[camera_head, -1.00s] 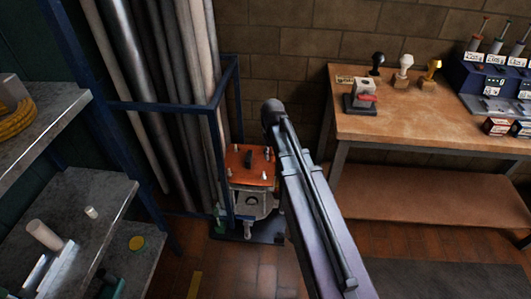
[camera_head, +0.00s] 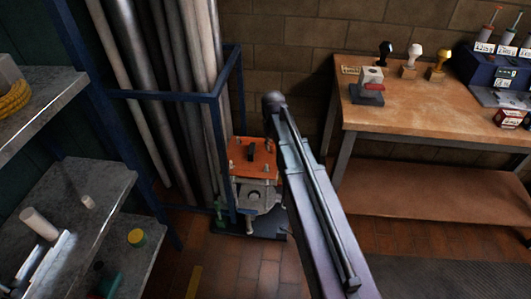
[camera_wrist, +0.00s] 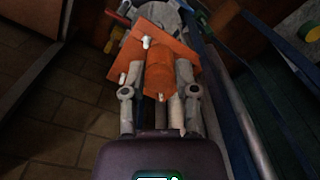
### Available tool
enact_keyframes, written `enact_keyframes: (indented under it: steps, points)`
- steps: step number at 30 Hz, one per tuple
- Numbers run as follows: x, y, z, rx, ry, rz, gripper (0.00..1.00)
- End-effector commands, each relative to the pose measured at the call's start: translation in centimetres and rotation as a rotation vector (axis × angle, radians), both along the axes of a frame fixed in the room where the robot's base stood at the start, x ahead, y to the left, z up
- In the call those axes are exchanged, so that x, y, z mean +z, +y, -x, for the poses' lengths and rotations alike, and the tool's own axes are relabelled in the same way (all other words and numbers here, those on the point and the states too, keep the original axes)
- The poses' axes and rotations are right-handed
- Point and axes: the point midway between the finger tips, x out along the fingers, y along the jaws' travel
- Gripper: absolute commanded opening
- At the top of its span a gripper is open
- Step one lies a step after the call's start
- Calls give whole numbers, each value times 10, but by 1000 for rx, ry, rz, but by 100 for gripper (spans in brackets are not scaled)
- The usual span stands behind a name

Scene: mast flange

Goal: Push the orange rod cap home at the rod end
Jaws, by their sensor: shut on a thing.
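The orange rod cap (camera_wrist: 164,78) shows in the wrist view as an orange block between the two grey fingers of my gripper (camera_wrist: 159,70), which is shut on it. Beyond it lies an orange plate (camera_wrist: 180,32) with small pale pegs. The same orange plate shows in the head view (camera_head: 262,158), on top of a pale fixture (camera_head: 255,193) on the floor, with a dark upright piece and light pegs on it. My arm hides my gripper in the head view. I cannot pick out the rod end or tell whether the cap touches anything.
A blue rack frame (camera_head: 172,96) with tall pipes (camera_head: 165,60) stands close left of the fixture. Grey shelves (camera_head: 85,238) are at the left. A wooden bench (camera_head: 430,110) with stamps and a blue box is at the right. The tiled floor in front is free.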

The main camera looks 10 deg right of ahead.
Motion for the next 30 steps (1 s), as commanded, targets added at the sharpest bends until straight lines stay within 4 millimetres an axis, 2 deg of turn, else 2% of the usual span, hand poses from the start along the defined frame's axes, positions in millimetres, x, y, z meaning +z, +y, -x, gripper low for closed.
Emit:
enact_keyframes:
  steps: [1,18,24,30]
  points:
    - [-17,0,-11,6,0,0,0]
    - [-108,-2,-94,75,0,0,0]
    - [-129,-3,-113,92,0,0,0]
    - [-136,-3,-121,101,0,0,0]
